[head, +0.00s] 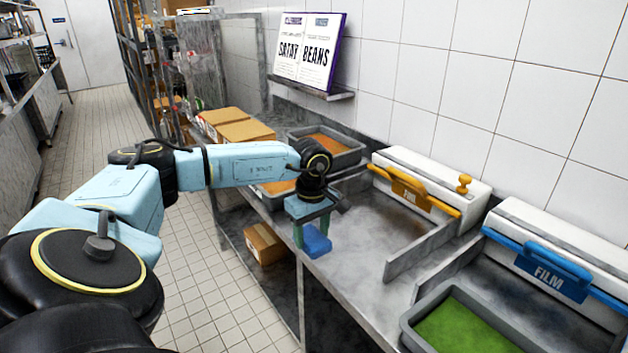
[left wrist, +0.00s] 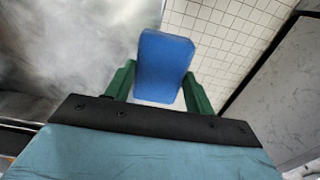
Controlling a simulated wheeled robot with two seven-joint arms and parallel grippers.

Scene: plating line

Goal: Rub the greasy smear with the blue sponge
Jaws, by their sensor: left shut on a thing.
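My left gripper (head: 309,238) is shut on the blue sponge (head: 318,243), near the front edge of the steel counter (head: 350,260). In the left wrist view, the sponge (left wrist: 164,66) stands out between the two green fingers of my left gripper (left wrist: 160,84). I cannot tell whether the sponge touches the counter. A brownish patch (head: 402,232) shows on the counter below the yellow film box; I cannot tell whether it is the greasy smear or a reflection. My right gripper is out of view.
A yellow-handled film box (head: 430,180) and a blue-handled film box (head: 555,265) stand along the wall. A grey tray of green food (head: 410,325) is at the lower right. Orange-filled trays (head: 345,158) and cardboard boxes (head: 245,131) lie behind my arm. A low metal divider (head: 400,263) crosses the counter.

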